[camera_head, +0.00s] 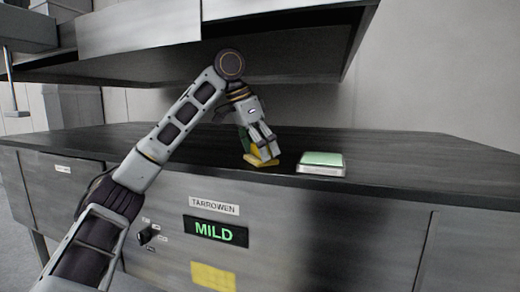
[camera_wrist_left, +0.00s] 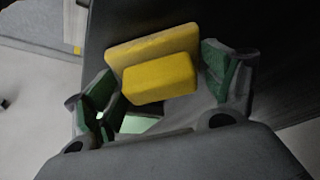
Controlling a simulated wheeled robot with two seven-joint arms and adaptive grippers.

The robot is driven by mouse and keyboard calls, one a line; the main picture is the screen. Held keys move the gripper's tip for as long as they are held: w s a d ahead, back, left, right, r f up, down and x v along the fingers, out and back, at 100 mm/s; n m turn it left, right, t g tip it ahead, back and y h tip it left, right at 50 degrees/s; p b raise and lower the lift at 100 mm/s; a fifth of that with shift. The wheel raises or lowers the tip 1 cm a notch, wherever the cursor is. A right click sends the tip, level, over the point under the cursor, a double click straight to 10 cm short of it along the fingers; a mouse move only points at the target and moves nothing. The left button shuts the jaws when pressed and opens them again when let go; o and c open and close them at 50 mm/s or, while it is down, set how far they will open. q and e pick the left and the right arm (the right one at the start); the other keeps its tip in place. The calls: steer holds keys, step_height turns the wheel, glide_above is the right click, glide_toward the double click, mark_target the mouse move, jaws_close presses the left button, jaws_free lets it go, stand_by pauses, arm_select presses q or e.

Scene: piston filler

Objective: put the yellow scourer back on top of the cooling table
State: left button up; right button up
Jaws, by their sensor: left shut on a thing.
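The yellow scourer (camera_head: 262,160) is in my left gripper (camera_head: 259,146), low over the dark table top (camera_head: 400,165) near its front edge. I cannot tell whether it touches the top. In the left wrist view the scourer (camera_wrist_left: 160,78) is a thick yellow block on a wider, flat yellow layer. It sits between the green-padded fingers of my left gripper (camera_wrist_left: 165,85), which is shut on it. The table's front carries a TARROWEN label and a display reading MILD. I cannot tell from any label that it is the cooling table. My right gripper is not in view.
A green-topped pale block (camera_head: 322,162) lies on the table top just right of my left gripper. A grey overhead shelf or hood (camera_head: 200,45) hangs above the arm. The table top is clear to the right. A yellow patch (camera_head: 213,277) is on the front panel.

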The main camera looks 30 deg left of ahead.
mark_target(250, 158)
arm_select(q)
steer(key=o, duration=0.8)
steer(key=shift+f, duration=0.1)
steer(key=shift+s+r, duration=0.1)
steer(key=shift+r, duration=0.25)
steer(key=shift+v, duration=3.45)
steer(key=shift+r, duration=0.1)
